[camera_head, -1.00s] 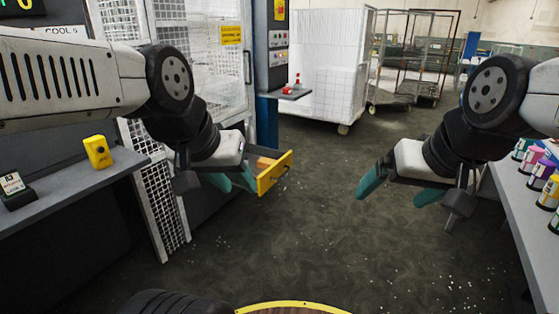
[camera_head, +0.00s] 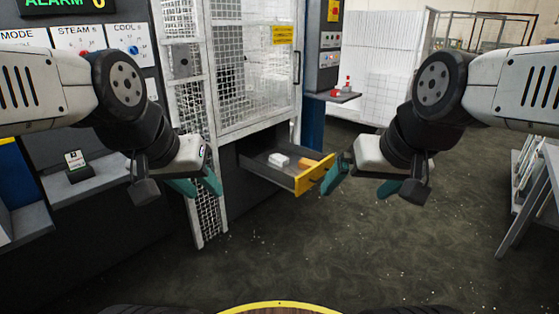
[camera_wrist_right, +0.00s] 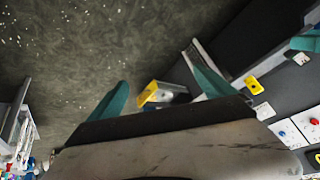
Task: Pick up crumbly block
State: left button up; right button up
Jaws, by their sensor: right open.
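An open drawer with a yellow front (camera_head: 314,173) sticks out from the machine's base in the head view. Inside lie a white block (camera_head: 279,160) and, nearer the front, an orange-tan block (camera_head: 309,163). I cannot tell which is the crumbly block. My right gripper (camera_head: 354,194) is open and empty, just right of the drawer front; in the head view one finger overlaps its right end. In the right wrist view the yellow front (camera_wrist_right: 148,93) shows between the fingers (camera_wrist_right: 156,72). My left gripper (camera_head: 197,187) has its fingers apart, empty, left of the drawer.
A white mesh door frame (camera_head: 207,205) stands behind my left gripper. Left of it is the control panel (camera_head: 85,40) with a grey ledge (camera_head: 95,180). A white mesh cart (camera_head: 375,65) stands behind. A grey table (camera_head: 535,200) is at the right edge. The floor between is clear.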

aim_at(278, 160)
jog(key=i, duration=0.65)
jog(key=i+u, duration=0.15)
jog(key=i, duration=1.2)
jog(key=i+l+u, duration=0.15)
jog(key=i, duration=1.15)
jog(key=l+u, duration=0.05)
